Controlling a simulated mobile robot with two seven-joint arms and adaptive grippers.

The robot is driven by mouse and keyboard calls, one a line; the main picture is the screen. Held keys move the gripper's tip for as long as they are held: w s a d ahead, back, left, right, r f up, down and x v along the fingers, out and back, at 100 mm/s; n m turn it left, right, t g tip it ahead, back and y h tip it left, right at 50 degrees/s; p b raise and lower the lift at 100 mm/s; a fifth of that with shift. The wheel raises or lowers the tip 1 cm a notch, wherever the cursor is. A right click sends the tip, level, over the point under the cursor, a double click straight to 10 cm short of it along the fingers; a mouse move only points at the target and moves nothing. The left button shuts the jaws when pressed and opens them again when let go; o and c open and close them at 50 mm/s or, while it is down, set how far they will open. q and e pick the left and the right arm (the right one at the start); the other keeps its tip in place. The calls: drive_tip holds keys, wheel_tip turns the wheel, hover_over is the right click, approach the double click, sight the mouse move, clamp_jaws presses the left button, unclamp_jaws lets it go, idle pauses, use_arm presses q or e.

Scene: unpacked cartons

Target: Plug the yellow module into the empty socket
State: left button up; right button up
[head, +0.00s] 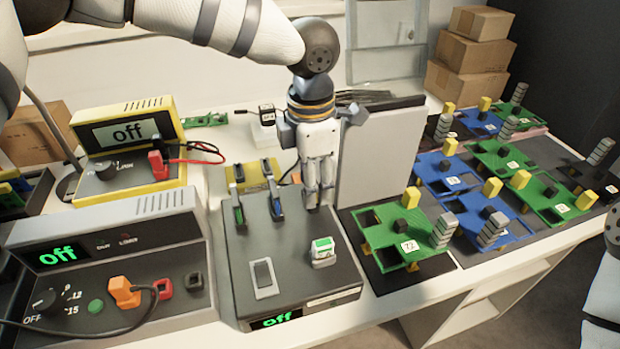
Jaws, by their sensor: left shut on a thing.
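My left gripper (318,203) points down over the right part of the dark grey test box (300,285). Its fingers are close together on something that I cannot make out. Several yellow modules stand on the green and blue boards at the right; one (492,188) is on a blue board and another (412,198) is at the back of the front green board (430,248) labelled 72. That board has dark openings at its left side. Which socket is the empty one I cannot tell. My right gripper is not in view.
A grey power supply (110,225) and a yellow meter (130,125), both reading off, stand at the left with cables. A white-green part (323,252) and a rocker switch (263,275) sit on the test box. A grey panel (385,150) stands behind. Cartons (465,60) are stacked at the back.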

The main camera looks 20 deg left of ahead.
use_arm(q)
drive_tip(key=f, duration=0.1)
drive_tip(key=s+f, duration=0.1)
drive_tip(key=shift+s+a+f+g, duration=0.15)
drive_tip(key=shift+f+g, duration=0.15)
drive_tip(key=shift+f, duration=0.05)
drive_tip(key=o, duration=1.1)
wheel_tip(320, 180, up, 15)
drive_tip(key=shift+w+d+f, duration=0.2)
drive_tip(key=shift+w, duration=0.1)
